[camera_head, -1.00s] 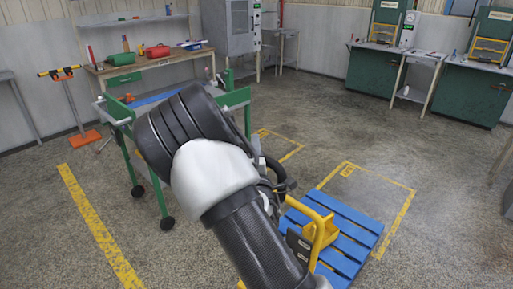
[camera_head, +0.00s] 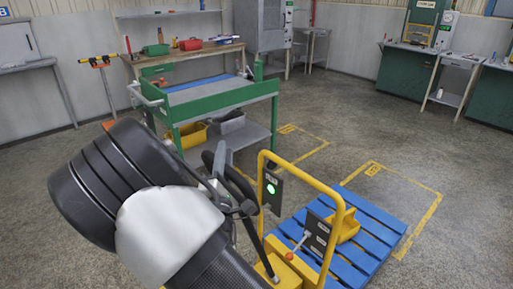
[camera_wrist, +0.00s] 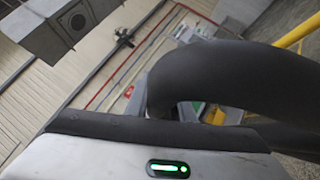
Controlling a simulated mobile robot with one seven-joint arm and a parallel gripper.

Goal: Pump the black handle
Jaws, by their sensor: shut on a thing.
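The black handle (camera_head: 241,180) is a curved loop on the yellow pallet truck (camera_head: 293,172), left of the truck's frame in the head view. In the wrist view the black handle (camera_wrist: 245,75) is large and close, arching across the right half. My gripper (camera_head: 219,191) is at the handle's left side, shut on it. My arm hides part of the handle and the truck's lower front. In the wrist view my gripper's body fills the bottom edge, and its fingertips cannot be made out.
A blue pallet (camera_head: 365,232) with a yellow bin (camera_head: 347,226) lies behind the truck. A green-framed cart (camera_head: 215,112) stands beyond my arm. A workbench (camera_head: 188,52) lines the back wall. Open floor lies at the right, with yellow markings.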

